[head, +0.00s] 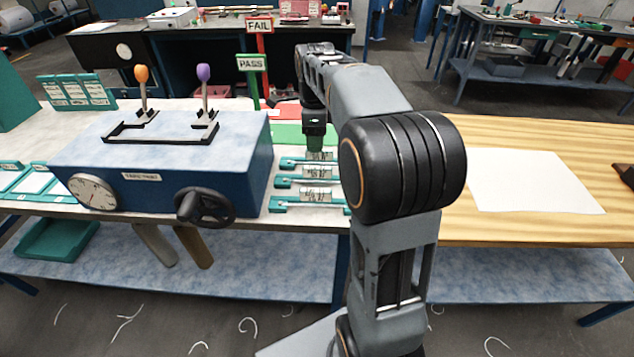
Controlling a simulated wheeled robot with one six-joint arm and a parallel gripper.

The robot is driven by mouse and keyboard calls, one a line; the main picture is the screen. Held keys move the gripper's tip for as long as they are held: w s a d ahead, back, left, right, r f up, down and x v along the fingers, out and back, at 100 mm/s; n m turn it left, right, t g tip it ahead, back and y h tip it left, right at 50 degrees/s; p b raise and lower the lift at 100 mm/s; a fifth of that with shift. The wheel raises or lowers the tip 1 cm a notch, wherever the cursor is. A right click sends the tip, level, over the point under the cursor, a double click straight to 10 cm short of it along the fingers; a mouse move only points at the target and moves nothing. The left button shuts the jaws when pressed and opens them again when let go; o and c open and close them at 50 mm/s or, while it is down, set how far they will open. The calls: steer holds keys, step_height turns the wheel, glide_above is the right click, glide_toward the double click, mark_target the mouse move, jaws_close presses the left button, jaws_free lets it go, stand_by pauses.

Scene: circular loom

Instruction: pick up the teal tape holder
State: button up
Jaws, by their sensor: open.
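Several teal holders with pale, printed middles lie in a row at the right end of the light worktop. The nearest holder (283,205), a middle one (285,182) and the farthest one (290,163) show in the head view. I cannot tell for sure which of them is the tape holder. My gripper (317,150) points down over the far end of this row, close to the farthest holder. It is open. Whether it touches that holder is unclear. My arm hides the right side of the row.
A blue box (165,160) with two levers, a gauge and a handwheel stands left of the row. Red FAIL (259,25) and green PASS (251,63) signs stand behind. A wooden table (540,228) with a white sheet (530,181) is at right.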

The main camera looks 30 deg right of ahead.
mark_target(317, 167)
steer(key=shift+s+d+f+b, duration=0.1)
steer(key=shift+f+b, duration=0.1)
steer(key=shift+f, duration=2.4)
steer(key=shift+s+d+f+b, duration=0.1)
steer(key=shift+f+b, duration=0.1)
steer(key=shift+f, duration=2.4)
steer(key=shift+c, duration=0.4)
jaws_close()
